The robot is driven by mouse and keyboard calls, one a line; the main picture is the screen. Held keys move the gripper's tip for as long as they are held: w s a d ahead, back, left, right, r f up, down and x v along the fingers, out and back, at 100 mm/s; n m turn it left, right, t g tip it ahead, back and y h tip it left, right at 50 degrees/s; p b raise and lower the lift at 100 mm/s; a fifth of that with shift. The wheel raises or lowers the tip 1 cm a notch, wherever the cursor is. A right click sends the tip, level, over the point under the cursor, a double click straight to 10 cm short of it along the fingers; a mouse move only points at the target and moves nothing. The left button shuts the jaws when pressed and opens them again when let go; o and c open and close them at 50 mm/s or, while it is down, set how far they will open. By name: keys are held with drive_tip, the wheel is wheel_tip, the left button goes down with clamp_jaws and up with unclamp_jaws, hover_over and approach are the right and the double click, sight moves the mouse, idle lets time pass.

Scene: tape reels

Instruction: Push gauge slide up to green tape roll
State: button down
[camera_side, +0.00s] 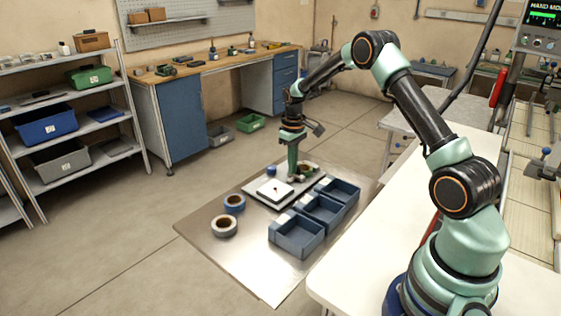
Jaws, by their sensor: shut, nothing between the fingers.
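A pale gauge base (256,200) lies on the metal work plate, with a white square platform (274,190) on its near side. A small blue part (271,170) stands at the back of the gauge; I cannot tell whether it is the slide. A small roll with a brown core (307,168), apparently the green tape roll, is at the right rear of the gauge, partly hidden. My gripper (292,175) is shut and empty, pointing down over the rear of the gauge, just left of that roll. I cannot tell whether it touches anything.
A blue tape roll (234,202) and a grey tape roll (224,225) lie left of the gauge. Several blue open bins (296,237) stand in a row at its right. The front left of the metal plate (255,265) is clear.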

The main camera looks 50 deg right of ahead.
idle(0.3)
drive_tip(key=shift+a, duration=0.35)
wheel_tip(320, 180, up, 7)
idle(0.6)
drive_tip(key=s+a+r+t, duration=0.3)
drive_tip(key=s+a+r, duration=0.4)
drive_tip(key=a+r, duration=0.45)
drive_tip(key=s+a+r+t, duration=0.2)
drive_tip(key=s+a, duration=0.4)
drive_tip(key=s, duration=0.6)
drive_tip(key=shift+a+r+t, duration=0.2)
drive_tip(key=shift+r+t, duration=0.05)
drive_tip(key=shift+t, duration=0.05)
